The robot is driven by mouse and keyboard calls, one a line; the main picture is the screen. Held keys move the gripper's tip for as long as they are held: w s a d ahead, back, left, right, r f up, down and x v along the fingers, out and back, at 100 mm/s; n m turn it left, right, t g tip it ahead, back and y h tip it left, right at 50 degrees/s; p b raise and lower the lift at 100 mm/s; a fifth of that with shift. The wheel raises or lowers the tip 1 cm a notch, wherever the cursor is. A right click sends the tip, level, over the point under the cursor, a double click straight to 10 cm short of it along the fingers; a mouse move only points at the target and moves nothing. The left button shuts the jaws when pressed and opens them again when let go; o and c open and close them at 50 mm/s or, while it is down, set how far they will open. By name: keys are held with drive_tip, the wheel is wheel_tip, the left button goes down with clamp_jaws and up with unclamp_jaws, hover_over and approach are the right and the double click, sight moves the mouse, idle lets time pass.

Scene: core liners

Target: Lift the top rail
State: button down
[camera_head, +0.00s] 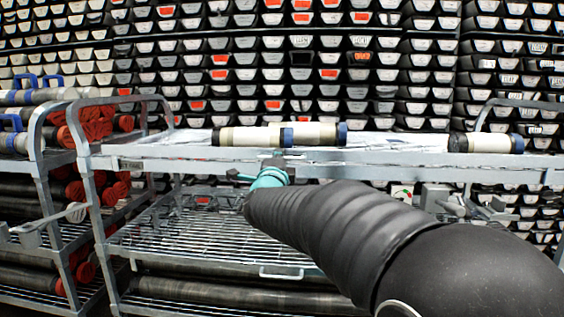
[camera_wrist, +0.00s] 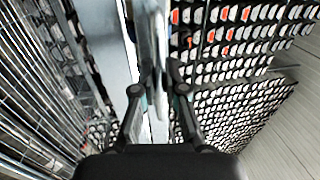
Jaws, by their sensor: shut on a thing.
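The top rail (camera_head: 200,153) is a long light-grey metal bar across the front of the rack's upper level, roughly level in the head view. My gripper (camera_head: 262,172), with teal parts, is at the rail's lower side, left of the picture's middle. In the wrist view my gripper (camera_wrist: 158,88) has its two dark fingers on either side of a narrow grey bar, the rail (camera_wrist: 158,35), and is shut on it. The exact contact at the fingertips is partly hidden. My black arm covers the rack's right lower part in the head view.
Pale core liners with dark blue ends (camera_head: 275,136) lie behind the rail on the top level; another liner (camera_head: 485,143) lies right. A wire shelf (camera_head: 200,235) is below. A second rack (camera_head: 50,180) stands left. Stacked trays (camera_head: 300,60) fill the background.

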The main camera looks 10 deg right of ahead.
drive_tip(key=c, duration=1.2)
unclamp_jaws()
drive_tip(key=shift+r, duration=0.45)
drive_tip(key=shift+f, duration=0.15)
drive_tip(key=v, duration=1.2)
